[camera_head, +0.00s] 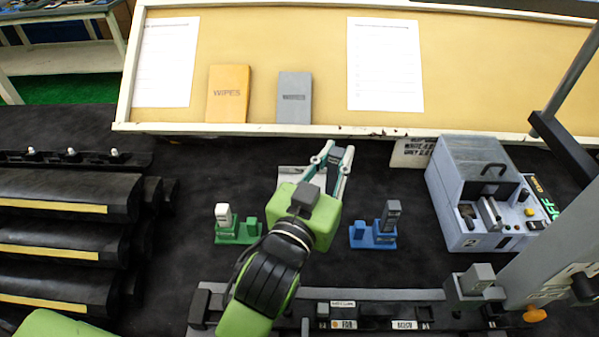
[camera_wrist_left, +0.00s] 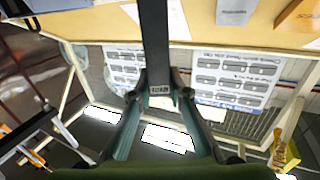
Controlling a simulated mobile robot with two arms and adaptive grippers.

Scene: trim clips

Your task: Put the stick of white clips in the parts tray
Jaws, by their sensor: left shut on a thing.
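My left gripper (camera_head: 332,150) reaches away over the dark bench, just in front of the tilted board. Its fingers are shut on a dark bar (camera_wrist_left: 154,45) with a small pale label at the fingertips. I cannot tell whether this bar carries white clips. A white-topped piece (camera_head: 222,213) stands upright in a green holder (camera_head: 237,233), left of the gripper. A pale, flat tray-like thing (camera_head: 290,173) lies beside the gripper and is mostly hidden by it; I cannot tell whether it is the parts tray. My right gripper is out of view.
A blue holder (camera_head: 372,238) with a grey-topped piece stands right of my arm. A grey machine (camera_head: 478,195) is further right. Dark rolls (camera_head: 65,240) fill the left. A dark rail (camera_head: 375,296) with labels runs along the front. The board (camera_head: 300,60) bounds the back.

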